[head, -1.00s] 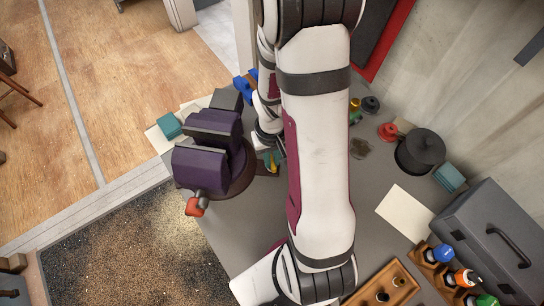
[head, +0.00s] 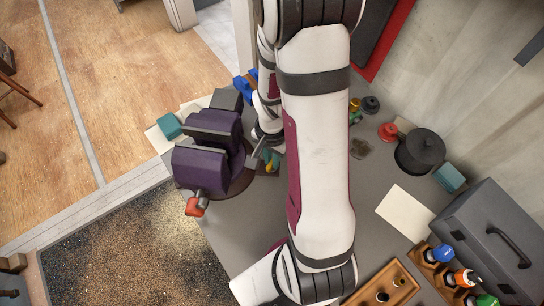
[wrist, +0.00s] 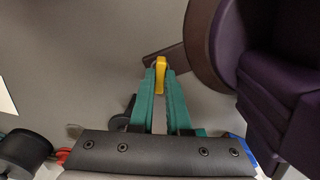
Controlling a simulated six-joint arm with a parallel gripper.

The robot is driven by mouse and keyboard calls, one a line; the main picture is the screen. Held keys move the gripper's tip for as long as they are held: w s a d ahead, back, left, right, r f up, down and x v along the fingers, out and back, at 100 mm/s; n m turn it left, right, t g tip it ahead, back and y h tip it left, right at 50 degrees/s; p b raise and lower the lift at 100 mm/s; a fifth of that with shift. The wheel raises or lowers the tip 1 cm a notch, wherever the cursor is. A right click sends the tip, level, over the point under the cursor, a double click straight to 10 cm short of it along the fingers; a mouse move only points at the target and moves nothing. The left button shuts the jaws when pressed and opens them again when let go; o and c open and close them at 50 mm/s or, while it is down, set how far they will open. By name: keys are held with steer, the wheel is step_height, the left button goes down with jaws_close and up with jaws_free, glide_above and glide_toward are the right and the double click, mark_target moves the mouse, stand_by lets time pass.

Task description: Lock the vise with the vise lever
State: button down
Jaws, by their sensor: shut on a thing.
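The purple vise (head: 205,160) stands on the grey bench in the head view, on a round dark base. A bar with a red-orange end (head: 195,206) sticks out at its front. In the wrist view the vise's dark purple body (wrist: 285,85) fills the right side. My gripper (wrist: 160,78) has teal fingers shut on a small yellow piece (wrist: 160,70), beside the vise base. I cannot tell whether the yellow piece is part of the vise lever. In the head view my gripper (head: 268,160) is just right of the vise, partly hidden by my arm.
A teal block (head: 170,125) lies left of the vise. A black pot (head: 420,151), a red knob-like piece (head: 388,131) and a grey toolbox (head: 490,240) stand at the right. A sheet of paper (head: 405,213) lies on the bench. The bench in front of the vise is clear.

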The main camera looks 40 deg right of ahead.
steer(key=shift+m, duration=0.6)
steer(key=c, duration=0.9)
jaws_free()
steer(key=shift+r, duration=0.1)
step_height(320, 180, up, 16)
steer(key=shift+f, duration=0.15)
